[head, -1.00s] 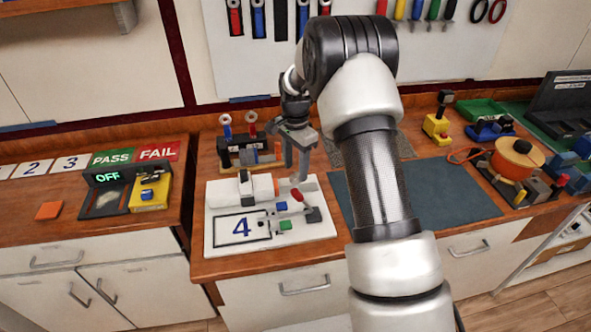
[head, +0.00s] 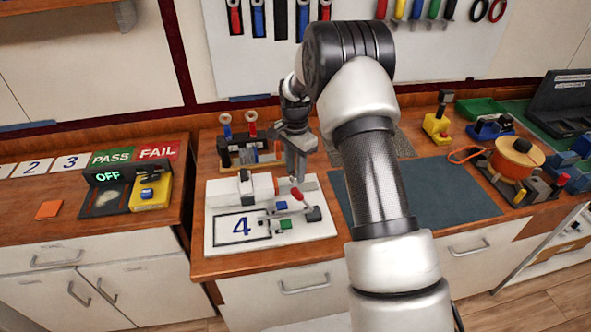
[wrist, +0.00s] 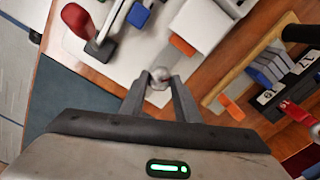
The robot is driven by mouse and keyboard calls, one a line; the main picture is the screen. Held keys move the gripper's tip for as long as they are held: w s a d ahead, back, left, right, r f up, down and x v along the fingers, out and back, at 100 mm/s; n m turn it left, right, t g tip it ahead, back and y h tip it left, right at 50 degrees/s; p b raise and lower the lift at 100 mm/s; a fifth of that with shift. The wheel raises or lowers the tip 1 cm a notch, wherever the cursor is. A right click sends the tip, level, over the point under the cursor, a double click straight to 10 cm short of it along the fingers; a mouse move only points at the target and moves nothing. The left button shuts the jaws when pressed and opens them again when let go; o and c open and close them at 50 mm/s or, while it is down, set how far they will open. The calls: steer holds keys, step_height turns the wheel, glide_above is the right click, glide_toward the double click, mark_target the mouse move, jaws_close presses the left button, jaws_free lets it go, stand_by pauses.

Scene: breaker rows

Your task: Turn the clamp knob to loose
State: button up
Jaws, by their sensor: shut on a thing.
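My gripper (head: 298,176) points down at the back right of the white fixture board (head: 325,229).
A tool rack (head: 240,147) stands behind. A dark mat (head: 450,190) lies to the right. A PASS/FAIL station with a yellow box (head: 150,192) is at left.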

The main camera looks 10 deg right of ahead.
steer(key=n+b, duration=0.1)
steer(key=n, duration=0.2)
steer(key=n+b, duration=0.1)
steer(key=n, duration=0.2)
steer(key=shift+n, duration=0.4)
steer(key=n, duration=0.3)
steer(key=shift+n+b, duration=0.3)
steer(key=shift+b, duration=0.05)
steer(key=n, duration=0.3)
steer(key=shift+n, duration=0.3)
steer(key=n, duration=0.5)
steer(key=shift+r, duration=0.1)
steer(key=n, duration=0.5)
